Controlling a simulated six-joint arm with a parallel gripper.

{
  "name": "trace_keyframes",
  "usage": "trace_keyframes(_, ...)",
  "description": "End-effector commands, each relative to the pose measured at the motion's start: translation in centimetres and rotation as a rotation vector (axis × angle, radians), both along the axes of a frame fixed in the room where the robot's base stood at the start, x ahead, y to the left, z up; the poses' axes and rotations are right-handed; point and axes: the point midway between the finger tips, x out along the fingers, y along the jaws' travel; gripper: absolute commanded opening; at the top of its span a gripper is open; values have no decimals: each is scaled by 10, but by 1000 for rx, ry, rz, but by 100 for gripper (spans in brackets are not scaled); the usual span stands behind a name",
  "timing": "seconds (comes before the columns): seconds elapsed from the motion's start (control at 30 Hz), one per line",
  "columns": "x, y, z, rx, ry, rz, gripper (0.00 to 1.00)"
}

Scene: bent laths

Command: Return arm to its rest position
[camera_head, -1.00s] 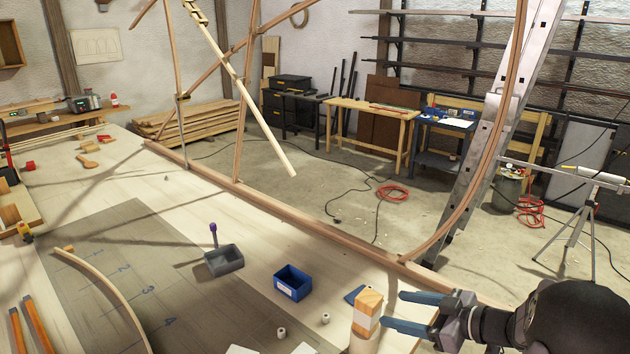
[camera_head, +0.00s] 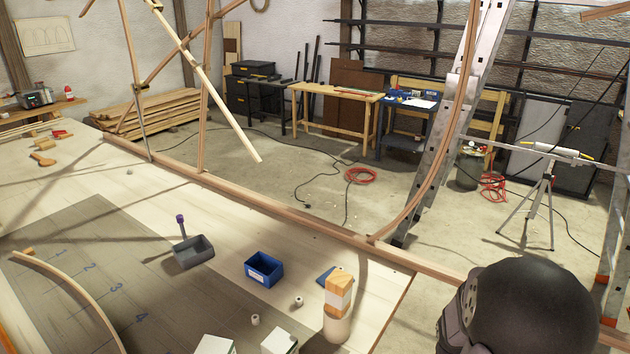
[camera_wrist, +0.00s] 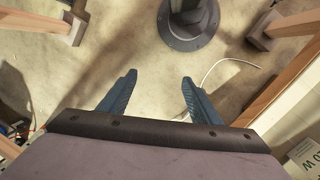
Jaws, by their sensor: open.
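My gripper (camera_wrist: 160,85) shows in the wrist view with its two blue fingers spread apart and nothing between them. It points down at the concrete floor, beside a dark round base on the floor. In the head view the fingers are hidden; only a dark rounded part of my arm shows at the bottom right, past the table's right edge. The bent lath (camera_head: 75,290) lies on the grey marked mat (camera_head: 130,290) at the left of the table.
A blue bin (camera_head: 263,270), a grey bin (camera_head: 193,254) and a wood block (camera_head: 338,292) on a round post stand on the table. A wooden frame with a curved lath rises along the far edge. A tripod (camera_head: 540,215) stands on the floor at right.

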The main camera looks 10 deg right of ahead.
Motion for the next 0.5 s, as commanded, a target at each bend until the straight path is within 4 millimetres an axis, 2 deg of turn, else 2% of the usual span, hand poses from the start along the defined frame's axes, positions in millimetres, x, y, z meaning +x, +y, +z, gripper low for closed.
trace_keyframes(0.03, -5, 28, 6, 42, 15, -24, 58)
trace_keyframes(0.1, -7, 66, 15, 96, 13, -45, 58)
trace_keyframes(0.2, 2, 102, 25, 121, -39, -1, 58)
trace_keyframes(0.5, 31, 154, 55, 96, -161, 278, 58)
